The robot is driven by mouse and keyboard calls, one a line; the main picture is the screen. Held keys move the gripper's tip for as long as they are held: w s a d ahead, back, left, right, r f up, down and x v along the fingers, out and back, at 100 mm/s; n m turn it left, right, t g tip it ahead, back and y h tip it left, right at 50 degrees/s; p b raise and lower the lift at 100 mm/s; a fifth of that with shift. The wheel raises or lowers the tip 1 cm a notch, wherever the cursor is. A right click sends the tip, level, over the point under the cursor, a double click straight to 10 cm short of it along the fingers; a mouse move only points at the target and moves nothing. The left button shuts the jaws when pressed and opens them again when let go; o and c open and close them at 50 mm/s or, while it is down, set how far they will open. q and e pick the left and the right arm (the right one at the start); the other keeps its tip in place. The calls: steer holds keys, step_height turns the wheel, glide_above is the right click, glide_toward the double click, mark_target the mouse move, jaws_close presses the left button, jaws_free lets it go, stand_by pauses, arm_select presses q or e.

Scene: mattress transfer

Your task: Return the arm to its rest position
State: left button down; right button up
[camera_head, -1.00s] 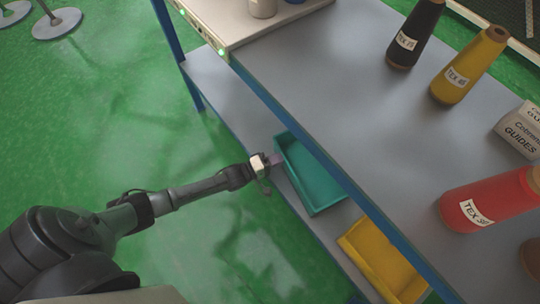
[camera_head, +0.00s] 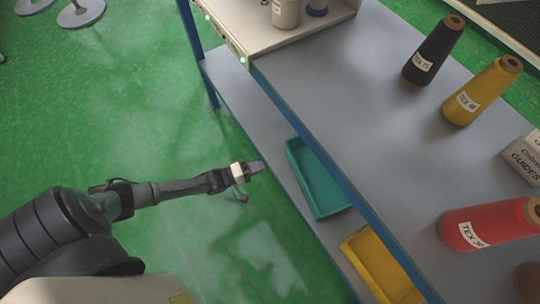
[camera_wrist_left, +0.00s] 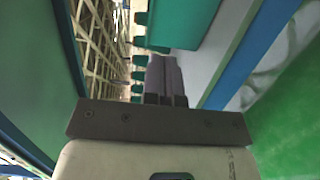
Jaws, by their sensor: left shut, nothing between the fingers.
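My left gripper (camera_head: 256,167) is at the end of my left arm, which comes in from the left of the head view. It hangs over the green floor, beside the left edge of the bench's lower shelf, and touches nothing I can see. In the left wrist view its two fingers (camera_wrist_left: 167,78) lie side by side, shut, with nothing between them. My right gripper is not in either view.
The grey bench (camera_head: 350,95) has a lower shelf (camera_head: 250,110) with a teal bin (camera_head: 318,180) and a yellow bin (camera_head: 378,268). Black (camera_head: 434,48), yellow (camera_head: 482,90) and red (camera_head: 485,225) thread cones stand or lie on top. Green floor (camera_head: 120,120) is open at left.

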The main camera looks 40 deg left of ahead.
arm_select(q)
steer(key=shift+v, duration=1.25)
steer(key=shift+w+a, duration=0.1)
steer(key=shift+w, duration=0.05)
